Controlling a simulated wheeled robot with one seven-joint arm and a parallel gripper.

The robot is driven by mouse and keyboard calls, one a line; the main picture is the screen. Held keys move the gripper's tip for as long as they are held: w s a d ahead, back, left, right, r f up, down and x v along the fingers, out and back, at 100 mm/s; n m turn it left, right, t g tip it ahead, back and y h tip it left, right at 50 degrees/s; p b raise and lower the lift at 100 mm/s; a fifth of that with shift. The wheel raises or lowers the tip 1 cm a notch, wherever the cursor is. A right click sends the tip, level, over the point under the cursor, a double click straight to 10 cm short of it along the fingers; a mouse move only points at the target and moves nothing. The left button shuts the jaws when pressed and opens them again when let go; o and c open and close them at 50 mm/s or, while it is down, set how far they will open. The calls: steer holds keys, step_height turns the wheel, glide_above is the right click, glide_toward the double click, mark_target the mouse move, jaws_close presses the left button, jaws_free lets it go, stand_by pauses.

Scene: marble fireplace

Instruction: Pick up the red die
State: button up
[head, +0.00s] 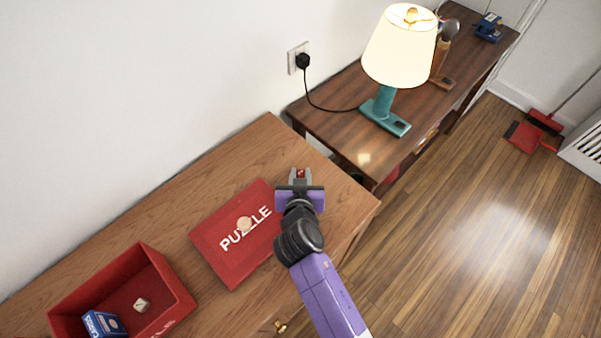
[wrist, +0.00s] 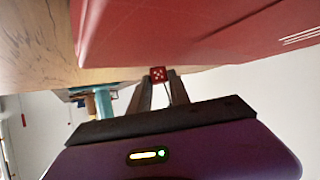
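The red die (head: 300,173) is a small cube with white pips, between the fingertips of my gripper (head: 300,177) over the right part of the wooden cabinet top. In the wrist view, the die (wrist: 157,75) fills the gap between the two fingertips (wrist: 158,80), with a pipped face towards the camera. The fingers appear closed on its two sides. Whether the die is clear of the wood or still touches it cannot be told.
A red puzzle box (head: 225,255) with a pale round piece (head: 244,224) on it lies left of my gripper. A red open box (head: 172,279) at lower left holds a pale die (head: 141,305) and a blue box (head: 104,323). A lamp (head: 399,52) stands on the farther table.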

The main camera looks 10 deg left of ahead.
jaws_close()
step_height(320, 180, up, 20)
steer(key=shift+b, duration=0.4)
